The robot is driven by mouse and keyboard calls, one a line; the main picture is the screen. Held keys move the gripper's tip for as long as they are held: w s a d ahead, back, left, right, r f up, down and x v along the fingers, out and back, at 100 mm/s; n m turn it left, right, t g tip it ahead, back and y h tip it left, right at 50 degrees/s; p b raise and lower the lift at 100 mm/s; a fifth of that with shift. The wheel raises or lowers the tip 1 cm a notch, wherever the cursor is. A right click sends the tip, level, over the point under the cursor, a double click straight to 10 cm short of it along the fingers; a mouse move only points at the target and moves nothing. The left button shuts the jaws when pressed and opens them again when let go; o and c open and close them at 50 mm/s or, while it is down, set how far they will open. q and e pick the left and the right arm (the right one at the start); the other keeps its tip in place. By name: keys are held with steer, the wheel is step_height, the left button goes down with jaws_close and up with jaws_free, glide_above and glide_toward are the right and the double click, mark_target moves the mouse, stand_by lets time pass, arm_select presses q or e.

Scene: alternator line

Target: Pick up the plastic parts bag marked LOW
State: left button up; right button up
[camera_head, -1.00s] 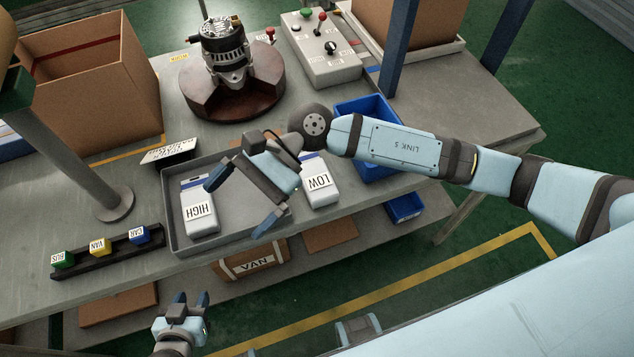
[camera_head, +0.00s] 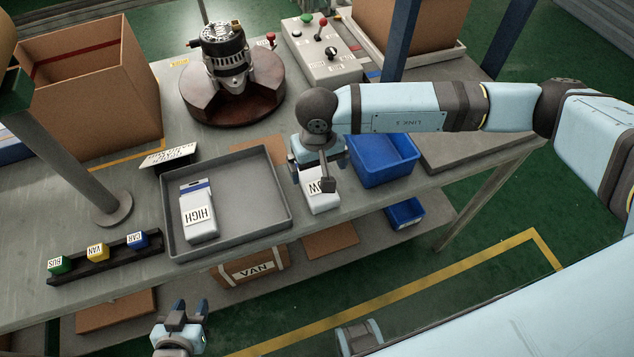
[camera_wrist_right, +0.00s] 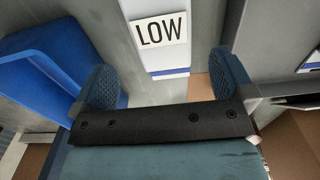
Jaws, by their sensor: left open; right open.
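The white parts bag marked LOW (camera_head: 321,203) lies on the table just right of the grey tray, partly hidden by my right gripper and wrist. In the right wrist view the bag (camera_wrist_right: 160,45) shows its LOW label and blue stripe, ahead of and between the fingers. My right gripper (camera_wrist_right: 165,85) is open and empty, with the bag beyond its fingertips. In the head view the right gripper (camera_head: 320,165) is over the bag's far part. A similar bag marked HIGH (camera_head: 198,212) lies in the tray. My left gripper (camera_head: 187,312) is open and empty, low in front of the table.
The grey tray (camera_head: 270,228) has free room right of the HIGH bag. A blue bin (camera_head: 388,172) stands close to the right of the LOW bag. An alternator (camera_head: 226,55) sits on a round stand behind. A block rack (camera_head: 110,255) is at left.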

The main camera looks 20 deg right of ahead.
mark_target(318, 183)
steer(key=f, duration=0.2)
steer(key=f+p, duration=0.1)
steer(key=f, duration=0.2)
steer(key=shift+s+a+f+p, duration=0.1)
steer(key=shift+s+f+p, duration=0.2)
steer(key=shift+s+p, duration=0.05)
steer(key=shift+f, duration=0.3)
steer(key=c, duration=1)
steer(key=shift+r, duration=0.1)
